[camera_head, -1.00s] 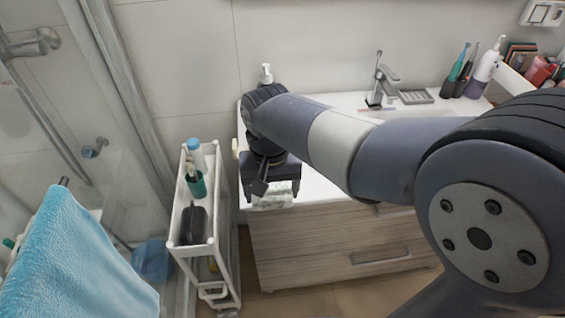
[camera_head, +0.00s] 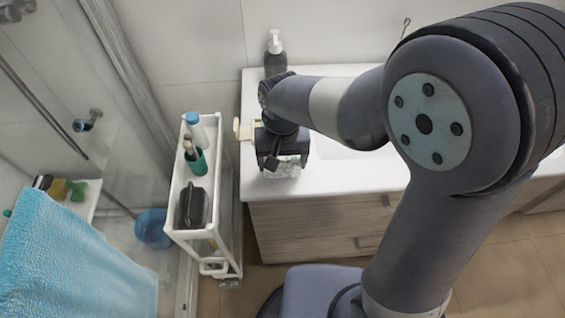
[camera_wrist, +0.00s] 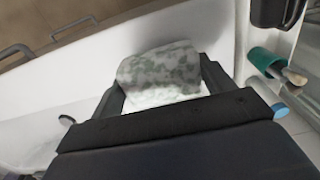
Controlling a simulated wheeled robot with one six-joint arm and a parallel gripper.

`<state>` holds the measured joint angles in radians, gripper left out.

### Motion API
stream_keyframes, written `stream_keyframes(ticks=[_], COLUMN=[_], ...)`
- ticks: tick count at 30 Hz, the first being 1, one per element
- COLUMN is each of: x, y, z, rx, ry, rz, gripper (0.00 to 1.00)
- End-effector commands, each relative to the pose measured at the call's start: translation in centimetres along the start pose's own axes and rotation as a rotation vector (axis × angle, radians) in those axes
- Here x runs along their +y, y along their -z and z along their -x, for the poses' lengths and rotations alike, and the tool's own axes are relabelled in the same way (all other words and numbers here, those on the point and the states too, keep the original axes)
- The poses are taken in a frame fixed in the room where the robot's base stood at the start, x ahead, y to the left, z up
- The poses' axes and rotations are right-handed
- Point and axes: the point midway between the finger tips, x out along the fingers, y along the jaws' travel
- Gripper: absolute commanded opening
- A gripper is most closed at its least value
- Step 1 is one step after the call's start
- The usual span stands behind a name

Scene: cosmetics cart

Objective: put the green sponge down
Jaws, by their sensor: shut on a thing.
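The sponge (camera_wrist: 158,66) is a pale, mottled grey-green block in the wrist view. My gripper (camera_wrist: 160,84) is shut on it, with one finger on each side. In the head view the sponge (camera_head: 288,165) shows below my gripper (camera_head: 282,150), over the left front part of the white washbasin counter (camera_head: 340,178). I cannot tell whether the sponge touches the counter. My wrist hides part of the sponge in the head view.
A white narrow cart (camera_head: 174,222) stands left of the counter, holding a teal cup (camera_head: 197,163), a blue-capped bottle (camera_head: 196,128) and a dark container (camera_head: 194,207). A soap dispenser (camera_head: 275,58) stands behind my gripper. A blue towel (camera_head: 70,265) hangs at left. The counter's front is clear.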

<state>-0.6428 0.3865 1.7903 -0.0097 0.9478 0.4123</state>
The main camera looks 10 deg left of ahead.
Motion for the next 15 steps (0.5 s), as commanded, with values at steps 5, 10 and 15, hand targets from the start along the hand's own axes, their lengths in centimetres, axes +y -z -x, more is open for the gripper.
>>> stream_keyframes(ticks=[5, 10, 15], x=[0.0, 0.0, 0.0], y=[-0.1, 0.0, 0.0], z=[-2.0, -2.1, -2.4], rx=[-0.002, 0.001, 0.001], ry=[-0.001, 0.0, 0.0], rz=[0.0, 0.0, 0.0], gripper=[0.58, 0.58, 0.58])
